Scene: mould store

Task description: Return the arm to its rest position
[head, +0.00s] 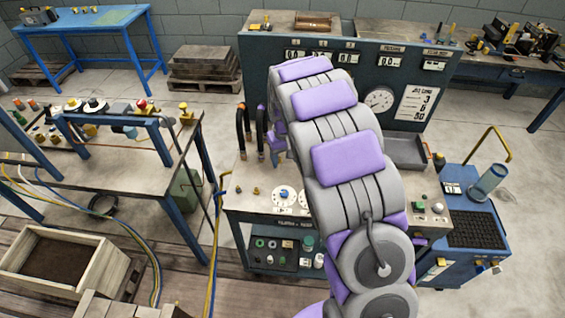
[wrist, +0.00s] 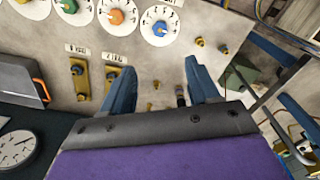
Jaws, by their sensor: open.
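My grey and purple arm (head: 345,155) reaches up and over the test console (head: 243,190) in the head view, its end bent down on the left side. My gripper (wrist: 159,66) is open in the wrist view, its two blue fingers apart with nothing between them. In the head view only a small blue part of it shows beside the arm, and the rest is hidden. The fingers are over the console's pale panel (wrist: 165,50), which has coloured dials (wrist: 118,14) and brass fittings. The gap to the panel is unclear.
Behind is a tall cabinet with a gauge (head: 379,98). A blue cart (head: 470,245) stands right, a workbench (head: 85,165) left. A wooden box (head: 70,260) is at lower left. Bare floor shows between benches.

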